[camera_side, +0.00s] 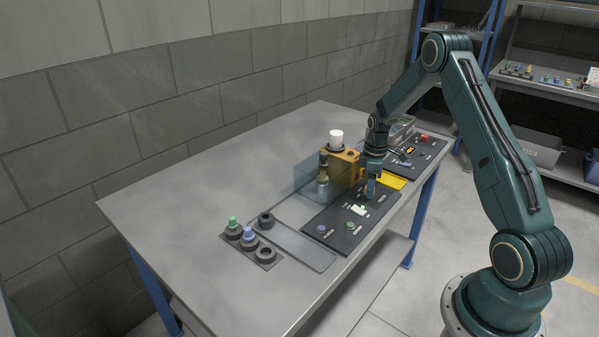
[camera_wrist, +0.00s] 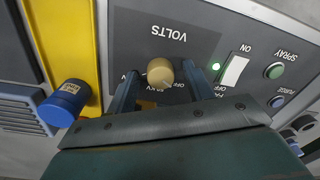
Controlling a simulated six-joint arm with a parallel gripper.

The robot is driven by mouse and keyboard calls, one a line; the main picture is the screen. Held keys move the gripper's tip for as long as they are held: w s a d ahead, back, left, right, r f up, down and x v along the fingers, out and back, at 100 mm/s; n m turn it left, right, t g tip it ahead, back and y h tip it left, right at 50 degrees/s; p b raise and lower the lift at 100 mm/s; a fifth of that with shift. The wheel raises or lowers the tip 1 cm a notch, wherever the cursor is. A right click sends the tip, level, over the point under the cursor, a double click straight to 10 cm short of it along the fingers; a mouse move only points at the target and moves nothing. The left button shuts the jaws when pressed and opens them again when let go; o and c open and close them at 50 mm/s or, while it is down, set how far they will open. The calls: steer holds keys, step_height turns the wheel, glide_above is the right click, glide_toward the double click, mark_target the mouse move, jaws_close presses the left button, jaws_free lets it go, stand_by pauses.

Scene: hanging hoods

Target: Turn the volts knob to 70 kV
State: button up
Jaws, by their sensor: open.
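The volts knob (camera_wrist: 160,73) is a small tan round knob on a dark grey panel (camera_wrist: 205,30), below the upside-down word VOLTS in the wrist view. My gripper (camera_wrist: 160,82) is open, with one finger on each side of the knob and a visible gap to it. The scale around the knob is mostly hidden by the fingers, so its setting cannot be read. In the side view my gripper (camera_side: 371,188) points down at the panel (camera_side: 331,235), and the knob cannot be made out there.
A white switch (camera_wrist: 235,72) with a lit green lamp (camera_wrist: 215,66), a green spray button (camera_wrist: 274,71) and a blue purge button (camera_wrist: 277,102) sit beside the knob. A blue cap (camera_wrist: 65,103) stands on the other side. An orange unit (camera_side: 343,166) stands behind the panel.

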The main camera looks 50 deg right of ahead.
steer(key=c, duration=1)
steer(key=shift+m, duration=0.4)
steer(key=m, duration=0.3)
steer(key=shift+s+m, duration=0.1)
steer(key=shift+m, duration=0.2)
steer(key=m, duration=0.5)
steer(key=shift+m, duration=0.3)
steer(key=m, duration=0.7)
steer(key=shift+a+t, duration=0.1)
steer(key=shift+t, duration=0.3)
steer(key=m, duration=0.7)
steer(key=shift+h, duration=0.3)
